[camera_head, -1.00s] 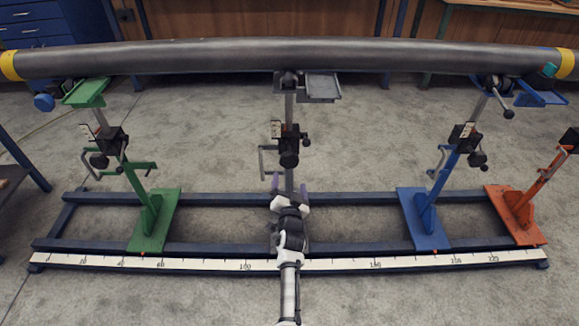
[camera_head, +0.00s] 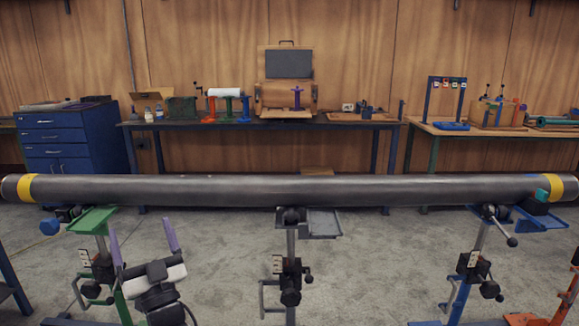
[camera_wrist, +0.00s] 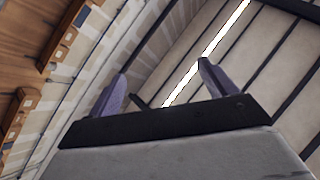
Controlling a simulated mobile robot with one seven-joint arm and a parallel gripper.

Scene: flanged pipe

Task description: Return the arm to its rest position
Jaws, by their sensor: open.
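My gripper (camera_head: 143,242) is in the lower left of the head view, its two purple fingers apart and pointing up, with nothing between them. It is in front of the green stand (camera_head: 92,222) and lower in the picture than the long grey pipe (camera_head: 250,190). In the wrist view my gripper (camera_wrist: 160,88) is also open and empty, facing the ceiling and upper wall. The pipe lies level across the stands, with a yellow band near each end.
A grey stand (camera_head: 291,245) holds up the pipe's middle and a blue stand (camera_head: 470,262) its right part. An orange stand (camera_head: 560,308) is at the lower right. Behind are a dark workbench (camera_head: 220,125), a blue drawer cabinet (camera_head: 60,150) and a second bench (camera_head: 480,130).

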